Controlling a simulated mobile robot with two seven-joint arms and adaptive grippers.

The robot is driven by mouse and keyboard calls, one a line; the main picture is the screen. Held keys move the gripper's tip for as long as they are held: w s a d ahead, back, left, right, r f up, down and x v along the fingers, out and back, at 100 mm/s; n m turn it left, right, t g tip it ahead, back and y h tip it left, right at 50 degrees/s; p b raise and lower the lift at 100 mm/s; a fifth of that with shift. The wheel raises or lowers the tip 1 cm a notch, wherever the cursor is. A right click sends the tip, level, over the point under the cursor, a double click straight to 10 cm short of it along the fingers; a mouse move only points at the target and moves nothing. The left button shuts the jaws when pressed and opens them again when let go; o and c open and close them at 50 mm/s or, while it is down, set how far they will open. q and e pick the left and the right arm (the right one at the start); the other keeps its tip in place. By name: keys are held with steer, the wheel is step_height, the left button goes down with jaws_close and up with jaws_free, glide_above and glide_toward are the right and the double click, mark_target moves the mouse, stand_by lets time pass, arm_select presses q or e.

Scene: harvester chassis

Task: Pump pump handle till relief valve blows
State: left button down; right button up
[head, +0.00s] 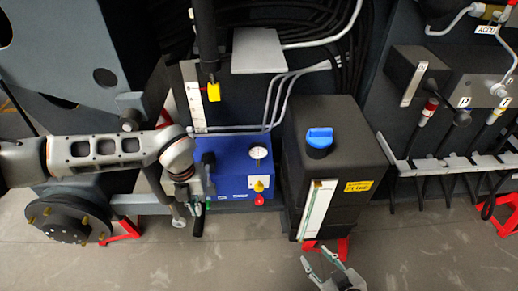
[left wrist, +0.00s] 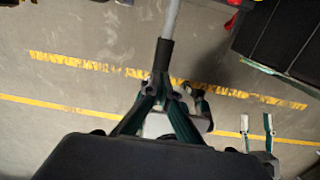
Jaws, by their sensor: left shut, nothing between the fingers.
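The blue pump unit (head: 232,181) sits on the chassis, left of centre in the head view. It has a round gauge (head: 258,152) and a yellow and red fitting (head: 259,186) on its front. I cannot tell which part is the relief valve. The pump handle (left wrist: 170,22) is a grey rod with a black grip, seen in the left wrist view. My left gripper (left wrist: 163,80) is shut with its fingertips at the end of the black grip, with nothing held between them. My right gripper (head: 336,272) is open and empty, low in the head view.
A black tank (head: 335,145) with a blue cap (head: 319,139) stands right of the pump. A wheel hub (head: 65,222) is below my left arm. Hoses hang from a rack (head: 440,160) at the right. The floor (head: 180,265) in front is mostly clear.

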arm_select(q)
steer(key=shift+s+r, duration=0.1)
steer(key=shift+r, duration=0.05)
stand_by(0.3)
stand_by(0.4)
step_height(320, 180, up, 12)
stand_by(0.5)
